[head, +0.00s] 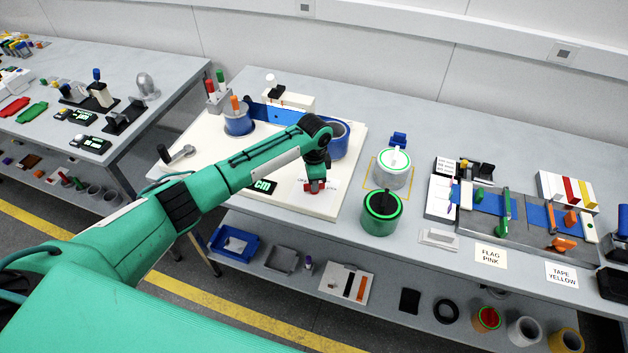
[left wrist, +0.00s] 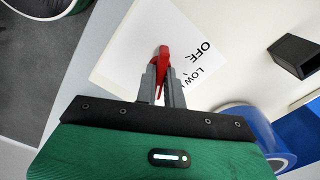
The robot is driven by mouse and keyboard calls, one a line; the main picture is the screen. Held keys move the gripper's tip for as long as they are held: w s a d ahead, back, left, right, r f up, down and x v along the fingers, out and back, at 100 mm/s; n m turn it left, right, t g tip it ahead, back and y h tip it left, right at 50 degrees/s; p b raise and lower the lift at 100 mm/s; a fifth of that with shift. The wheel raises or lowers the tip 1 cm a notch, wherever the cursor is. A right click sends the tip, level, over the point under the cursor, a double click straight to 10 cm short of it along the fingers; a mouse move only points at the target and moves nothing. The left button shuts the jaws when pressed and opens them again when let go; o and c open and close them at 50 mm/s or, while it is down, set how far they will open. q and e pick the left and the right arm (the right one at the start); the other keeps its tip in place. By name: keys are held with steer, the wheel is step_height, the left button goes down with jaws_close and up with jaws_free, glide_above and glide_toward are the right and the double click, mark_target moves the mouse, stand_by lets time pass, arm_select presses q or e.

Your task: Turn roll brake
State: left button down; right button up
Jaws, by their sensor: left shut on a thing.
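The red roll brake handle (head: 314,187) sits at the front of the white board, under my left gripper (head: 316,177). In the left wrist view the red brake handle (left wrist: 163,52) stands up between the grey fingers of my left gripper (left wrist: 162,78), which is shut on it. A white label card (left wrist: 130,45) with "OFF" and "LOW" lies under the handle; in the head view the card (head: 333,188) is partly hidden by my left wrist. The handle's base is hidden by the fingers. My right gripper is in neither view.
A blue roll (head: 339,142) stands behind my left wrist; it shows in the left wrist view (left wrist: 285,155) at lower right.

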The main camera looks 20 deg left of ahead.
arm_select(q)
steer(key=shift+w+r, duration=0.1)
stand_by(0.3)
steer(key=c, duration=1.5)
jaws_free()
step_height(320, 180, up, 14)
steer(key=b, duration=0.3)
steer(key=shift+b, duration=0.35)
